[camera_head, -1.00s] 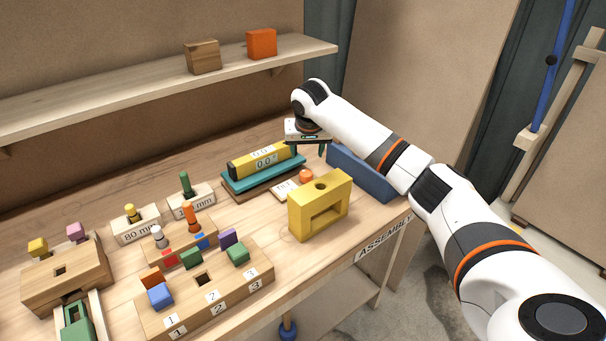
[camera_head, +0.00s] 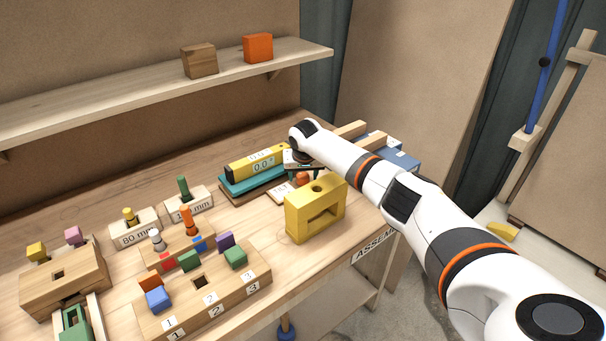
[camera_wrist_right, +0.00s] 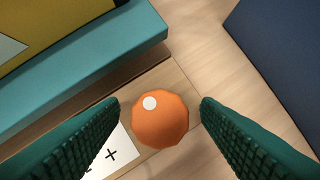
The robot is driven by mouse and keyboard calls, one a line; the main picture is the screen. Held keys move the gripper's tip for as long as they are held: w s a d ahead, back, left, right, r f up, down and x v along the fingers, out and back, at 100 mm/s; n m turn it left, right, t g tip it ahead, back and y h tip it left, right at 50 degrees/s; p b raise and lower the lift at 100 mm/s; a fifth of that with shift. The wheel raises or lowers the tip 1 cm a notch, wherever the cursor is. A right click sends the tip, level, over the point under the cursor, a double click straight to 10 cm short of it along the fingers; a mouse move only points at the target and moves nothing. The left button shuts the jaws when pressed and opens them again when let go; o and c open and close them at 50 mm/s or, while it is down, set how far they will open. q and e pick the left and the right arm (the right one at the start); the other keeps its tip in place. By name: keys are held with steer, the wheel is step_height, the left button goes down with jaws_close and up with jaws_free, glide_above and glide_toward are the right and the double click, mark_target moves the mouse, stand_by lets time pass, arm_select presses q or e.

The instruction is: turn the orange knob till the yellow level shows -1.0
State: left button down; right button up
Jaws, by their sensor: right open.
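The orange knob (camera_head: 302,179) sits on a small wooden base in front of the yellow level (camera_head: 256,163). The level rests on a teal block and its display appears to read 0.0°. In the right wrist view the knob (camera_wrist_right: 160,122) is faceted, with a white dot at its upper left. My right gripper (camera_wrist_right: 161,104) is open, its two green ribbed fingers on either side of the knob with gaps between. In the head view the right gripper (camera_head: 304,169) is just above the knob, its fingers mostly hidden. My left gripper is not in view.
A yellow block with a window (camera_head: 315,212) stands close in front of the knob. A blue bin (camera_head: 405,160) is behind my right arm. Peg blocks and a numbered wooden block (camera_head: 215,290) fill the bench's left. A shelf (camera_head: 130,85) runs above.

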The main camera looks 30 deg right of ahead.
steer(key=shift+c, duration=0.4)
steer(key=c, duration=0.9)
steer(key=shift+r+n, duration=0.1)
steer(key=shift+n, duration=0.2)
steer(key=shift+n+y+p, duration=0.3)
steer(key=shift+n+p, duration=0.15)
steer(key=shift+n, duration=0.15)
steer(key=shift+n+t+y, duration=0.3)
steer(key=shift+n, duration=0.5)
steer(key=shift+n+y, duration=0.5)
steer(key=shift+n, duration=0.6)
steer(key=shift+d+n+y+b, duration=0.1)
steer(key=shift+n+y+b, duration=0.4)
steer(key=shift+n, duration=0.6)
